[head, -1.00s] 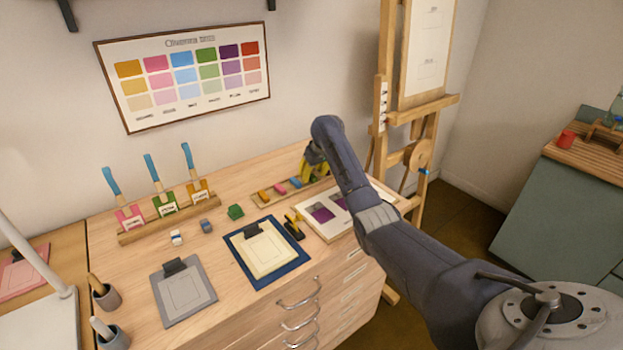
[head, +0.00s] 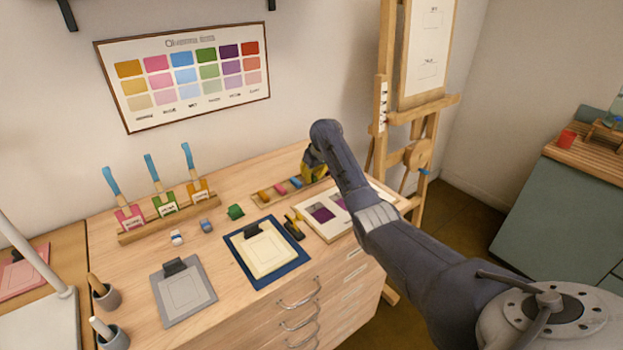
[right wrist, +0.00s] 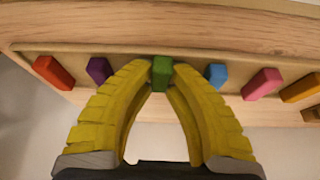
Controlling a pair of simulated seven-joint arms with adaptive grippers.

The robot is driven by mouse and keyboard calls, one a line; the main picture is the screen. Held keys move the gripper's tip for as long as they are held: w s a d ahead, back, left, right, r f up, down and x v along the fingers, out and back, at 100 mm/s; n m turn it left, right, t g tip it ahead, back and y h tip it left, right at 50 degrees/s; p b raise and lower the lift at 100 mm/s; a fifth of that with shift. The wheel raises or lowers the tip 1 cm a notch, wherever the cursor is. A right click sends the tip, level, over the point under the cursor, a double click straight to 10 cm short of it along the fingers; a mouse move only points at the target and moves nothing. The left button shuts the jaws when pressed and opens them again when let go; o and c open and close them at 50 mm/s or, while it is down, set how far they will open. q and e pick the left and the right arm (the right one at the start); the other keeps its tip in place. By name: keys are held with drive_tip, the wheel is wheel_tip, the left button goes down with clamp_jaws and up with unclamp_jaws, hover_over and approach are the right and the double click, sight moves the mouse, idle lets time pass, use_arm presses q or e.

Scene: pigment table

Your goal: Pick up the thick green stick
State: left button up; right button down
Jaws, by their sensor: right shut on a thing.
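The thick green stick (right wrist: 162,72) shows in the right wrist view, between the yellow fingertips of my right gripper (right wrist: 161,68). The fingers are shut on it, and it stands out among the row of coloured sticks. In the head view my right gripper (head: 314,172) is at the right part of the wooden stick tray (head: 262,205), partly hidden by my right arm. The green stick cannot be made out there. My left gripper is not in view.
In the right wrist view, purple (right wrist: 99,70) and blue (right wrist: 216,75) sticks flank the green one, with red (right wrist: 53,72), pink (right wrist: 262,84) and orange (right wrist: 302,88) further out. In the head view, a white palette box (head: 318,216) lies in front of the tray.

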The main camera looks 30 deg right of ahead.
sight(312, 175)
drive_tip(key=shift+r, duration=0.1)
wheel_tip(312, 175, up, 20)
idle(0.9)
drive_tip(key=c, duration=2)
unclamp_jaws()
clamp_jaws()
